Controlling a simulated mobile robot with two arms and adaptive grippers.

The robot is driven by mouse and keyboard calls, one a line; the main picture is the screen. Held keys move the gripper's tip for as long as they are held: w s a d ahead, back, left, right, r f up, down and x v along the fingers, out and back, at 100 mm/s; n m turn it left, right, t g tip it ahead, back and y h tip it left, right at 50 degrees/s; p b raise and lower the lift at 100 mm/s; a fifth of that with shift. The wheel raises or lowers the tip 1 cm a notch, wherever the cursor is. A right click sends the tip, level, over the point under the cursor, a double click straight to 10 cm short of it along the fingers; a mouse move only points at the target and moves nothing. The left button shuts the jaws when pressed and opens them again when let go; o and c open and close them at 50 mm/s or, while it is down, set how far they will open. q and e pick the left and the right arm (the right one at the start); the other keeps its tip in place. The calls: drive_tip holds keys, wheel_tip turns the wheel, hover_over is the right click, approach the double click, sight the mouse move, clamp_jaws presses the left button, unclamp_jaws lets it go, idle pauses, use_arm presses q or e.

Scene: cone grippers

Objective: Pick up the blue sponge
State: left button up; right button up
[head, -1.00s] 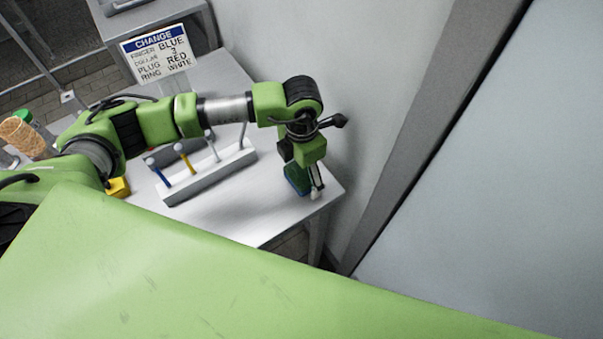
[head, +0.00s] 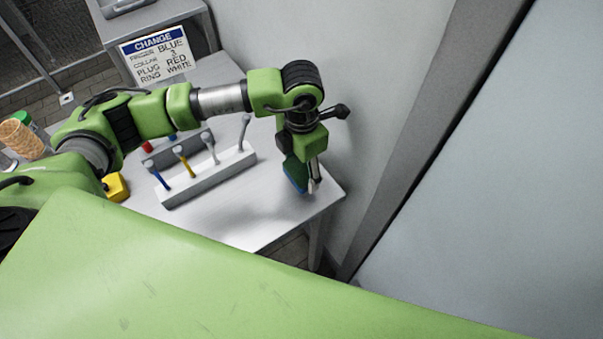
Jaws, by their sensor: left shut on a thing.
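The blue sponge (head: 295,177) shows as a small dark blue and green patch at the right end of the grey table, partly hidden by my gripper. My left gripper (head: 305,183) points down over that end of the table and is shut on the sponge. The sponge hangs at the fingertips; any gap between it and the table top is too small to tell. My right gripper is not in view.
A pale rack (head: 212,178) with several upright pegs stands on the table (head: 235,225), left of my gripper. A yellow block (head: 116,187) lies at the left. A sign (head: 157,55) stands at the back. A wall (head: 375,110) rises close on the right.

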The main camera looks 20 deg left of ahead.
use_arm(q)
drive_tip(key=s+r, duration=0.1)
drive_tip(key=s+d+r+b, duration=0.1)
drive_tip(key=s+r, duration=0.2)
drive_tip(key=r, duration=0.1)
drive_tip(key=shift+s+d+r, duration=0.1)
drive_tip(key=shift+s+d, duration=0.15)
drive_tip(key=s+d+r+b, duration=0.2)
drive_tip(key=s+r, duration=0.2)
drive_tip(key=s, duration=0.4)
drive_tip(key=shift+s+d, duration=0.25)
drive_tip(key=shift+s, duration=0.05)
drive_tip(key=shift+c, duration=1.4)
